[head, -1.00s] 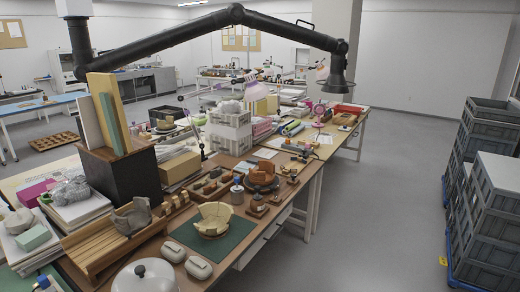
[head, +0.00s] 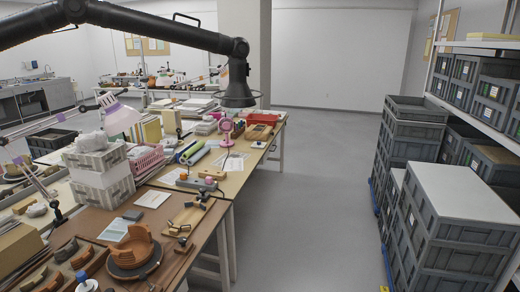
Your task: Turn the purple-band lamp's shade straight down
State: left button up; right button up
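A desk lamp with a pale, pinkish-lilac cone shade (head: 122,118) stands over the left side of the workbench. Its narrow top is at upper left and its wide mouth faces down and to the right, so the shade looks tilted. Its thin jointed arm carries small purple parts (head: 83,108). A lower arm section (head: 40,186) runs down to a dark clamp at the bench; the upper part leaves the picture at left. A second, smaller pale lamp shade (head: 165,79) shows farther back. I cannot make out a purple band on either shade. Neither of my grippers is in view.
A thick black extraction arm with a hood (head: 238,85) hangs across the top. Pottery sherds (head: 135,247) lie on the near bench. Grey crates (head: 450,215) stack at right, with clear floor between.

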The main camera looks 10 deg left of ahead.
aim_at(119, 118)
jog(key=i+l+u, duration=0.1)
jog(key=i+u, duration=0.3)
jog(key=i, duration=0.2)
jog(key=i+l+u, duration=0.4)
jog(key=i, duration=0.15)
jog(key=i+l+u, duration=0.4)
jog(key=i, duration=0.15)
